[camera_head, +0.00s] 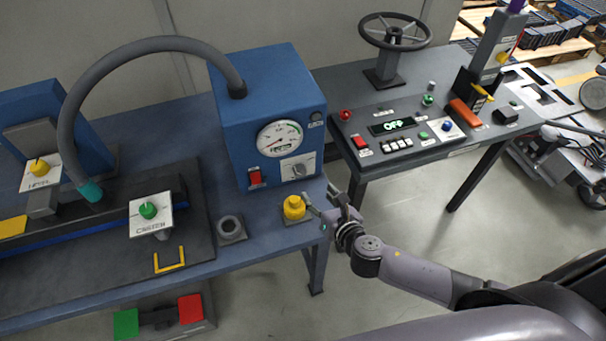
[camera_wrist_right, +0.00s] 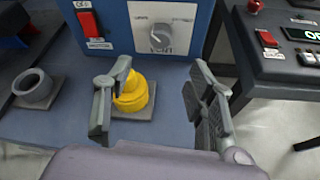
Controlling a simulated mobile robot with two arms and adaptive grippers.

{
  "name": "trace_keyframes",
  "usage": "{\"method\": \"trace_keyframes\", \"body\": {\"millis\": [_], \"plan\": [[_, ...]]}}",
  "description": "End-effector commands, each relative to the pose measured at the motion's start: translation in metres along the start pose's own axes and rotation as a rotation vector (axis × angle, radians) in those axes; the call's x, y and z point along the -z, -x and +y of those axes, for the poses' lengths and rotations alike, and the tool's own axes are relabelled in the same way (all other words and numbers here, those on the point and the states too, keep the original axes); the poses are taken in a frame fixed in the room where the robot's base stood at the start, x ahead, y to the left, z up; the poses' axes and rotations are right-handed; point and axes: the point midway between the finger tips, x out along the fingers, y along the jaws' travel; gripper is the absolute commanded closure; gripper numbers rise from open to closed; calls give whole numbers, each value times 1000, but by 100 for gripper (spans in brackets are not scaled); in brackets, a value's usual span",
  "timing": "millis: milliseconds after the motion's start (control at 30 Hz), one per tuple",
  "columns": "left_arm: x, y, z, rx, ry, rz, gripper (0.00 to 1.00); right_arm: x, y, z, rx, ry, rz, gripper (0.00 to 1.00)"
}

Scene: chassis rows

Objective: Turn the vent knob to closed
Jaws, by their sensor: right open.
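The vent knob (camera_head: 299,170) is a grey round knob on a white plate on the front of the blue gauge box (camera_head: 265,95). It shows again at the top of the right wrist view (camera_wrist_right: 160,36), above and beyond the fingers; its lettering is too small to read surely. My right gripper (camera_head: 321,198) is open and empty, apart from the knob, low at the box's right front corner. In the right wrist view, its spread fingers (camera_wrist_right: 161,68) have the yellow knob (camera_wrist_right: 134,94) by the left finger, which partly covers it. My left gripper is out of view.
A red switch (camera_head: 255,177) is left of the vent plate, with a dial gauge (camera_head: 279,138) above. The yellow knob stands on the bench below. A grey ring (camera_head: 230,226) is further left. A gap separates the bench from the control table (camera_head: 420,150) at right.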

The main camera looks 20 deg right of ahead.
Motion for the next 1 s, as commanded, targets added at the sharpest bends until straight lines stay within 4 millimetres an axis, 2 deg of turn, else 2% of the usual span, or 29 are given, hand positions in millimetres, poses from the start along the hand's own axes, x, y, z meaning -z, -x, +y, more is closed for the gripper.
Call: {"method": "trace_keyframes", "body": {"millis": [33, 300, 500, 700, 1000], "plan": [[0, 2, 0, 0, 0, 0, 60, -2, -12, 0, 3, -1, -3, 49], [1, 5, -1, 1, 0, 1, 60, -1, -70, 0, 3, -4, -2, 49], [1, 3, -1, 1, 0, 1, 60, 0, -100, 0, 2, -3, -1, 49], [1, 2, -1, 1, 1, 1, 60, 0, -113, 0, 1, -3, 0, 49], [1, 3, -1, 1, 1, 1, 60, 0, -114, 0, 1, -3, 0, 50]]}}
